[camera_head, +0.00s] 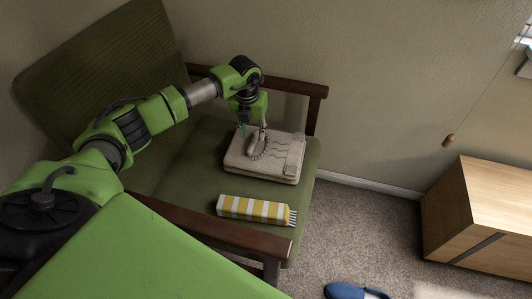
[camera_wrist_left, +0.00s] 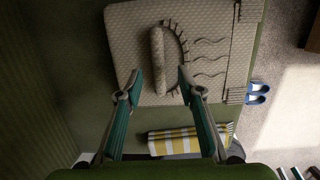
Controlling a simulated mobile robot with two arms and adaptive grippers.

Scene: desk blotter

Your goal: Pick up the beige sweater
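The beige sweater (camera_head: 275,165) lies folded on the green seat of the armchair, with a raised rolled fold on top. In the left wrist view the sweater (camera_wrist_left: 215,45) fills the upper middle, with dark wavy lines and a ribbed edge at its right. My left gripper (camera_head: 252,132) is over the sweater's far left part. In the left wrist view its two teal fingers (camera_wrist_left: 157,82) are spread apart, one on each side of the raised fold's line, with nothing held between them. I cannot tell whether the fingertips touch the cloth. My right gripper is not in view.
A folded yellow-and-white striped scarf (camera_head: 255,209) lies on the seat in front of the sweater. The armchair has wooden armrests (camera_head: 222,230) on both sides. A blue slipper (camera_head: 352,291) lies on the carpet, and a wooden cabinet (camera_head: 485,215) stands at the right.

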